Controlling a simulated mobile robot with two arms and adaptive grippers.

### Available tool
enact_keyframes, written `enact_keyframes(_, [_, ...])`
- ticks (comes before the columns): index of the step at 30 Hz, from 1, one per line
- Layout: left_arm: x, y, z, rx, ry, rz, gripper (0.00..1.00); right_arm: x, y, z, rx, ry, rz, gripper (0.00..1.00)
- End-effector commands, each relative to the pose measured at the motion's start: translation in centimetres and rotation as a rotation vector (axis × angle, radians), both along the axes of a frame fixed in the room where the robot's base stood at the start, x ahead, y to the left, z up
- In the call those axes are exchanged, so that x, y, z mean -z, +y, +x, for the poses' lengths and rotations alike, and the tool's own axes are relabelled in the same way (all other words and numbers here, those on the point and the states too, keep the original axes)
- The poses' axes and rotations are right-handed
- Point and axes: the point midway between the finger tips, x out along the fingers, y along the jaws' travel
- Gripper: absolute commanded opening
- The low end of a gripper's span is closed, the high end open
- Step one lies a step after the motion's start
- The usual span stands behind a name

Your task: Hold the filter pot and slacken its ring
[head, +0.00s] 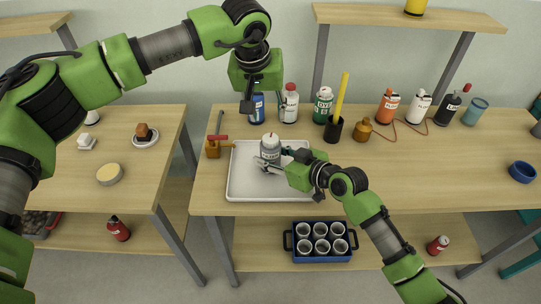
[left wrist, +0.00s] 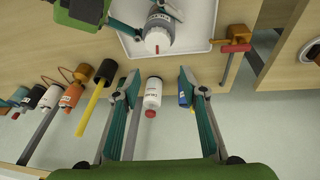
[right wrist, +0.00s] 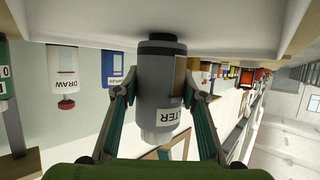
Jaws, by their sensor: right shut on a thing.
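The filter pot (head: 270,151) is a grey cylinder with a pale top, standing upright in a white tray (head: 242,190). In the right wrist view the pot (right wrist: 158,85) shows a label ending in "LTER" and a dark band near the tray. My right gripper (right wrist: 160,92) is shut around the pot's body from the side. In the left wrist view the pot's white top (left wrist: 158,40) faces me with a small red mark; I cannot tell the ring's edge. My left gripper (left wrist: 157,82) is open and empty, above the bench's back edge and apart from the pot.
Behind the tray stand a blue container (head: 257,108), a white bottle (head: 289,104), a green bottle (head: 322,105) and a dark holder with a yellow stick (head: 334,129). An orange-brown clamp-like block (head: 213,148) is left of the tray. A shelf (head: 410,15) hangs above the back.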

Motion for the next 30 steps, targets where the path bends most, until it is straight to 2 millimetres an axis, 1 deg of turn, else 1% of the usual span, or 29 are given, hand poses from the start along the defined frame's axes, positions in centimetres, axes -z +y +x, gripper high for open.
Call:
enact_keyframes(1, [0.2,0.1,-0.3,0.085,-0.032,0.006,0.39,0.1,0.0,0.0,-0.001,0.001,0.0,0.14])
enact_keyframes(3, [0.2,-0.1,-0.6,0.198,-0.08,0.017,0.39,0.1,0.0,0.0,-0.001,0.001,0.0,0.14])
enact_keyframes(6, [0.2,-0.3,-1.1,0.315,-0.13,0.032,0.39,0.1,0.0,0.0,-0.001,0.001,0.0,0.14])
enact_keyframes(9, [0.2,-0.4,-1.3,0.385,-0.162,0.041,0.39,0.1,0.0,0.0,-0.001,0.001,0.0,0.14])
enact_keyframes(14, [0.9,-0.5,-1.5,0.418,-0.175,0.047,0.39,0.1,0.0,0.0,-0.001,0.001,0.0,0.14])
enact_keyframes(24, [5.0,-0.4,-1.5,0.414,-0.172,0.046,0.39,0.1,0.0,0.0,-0.001,0.001,0.0,0.14])
enact_keyframes(30, [6.7,-0.5,-1.5,0.414,-0.173,0.046,0.39,0.1,0.0,0.0,-0.001,0.001,0.0,0.14])
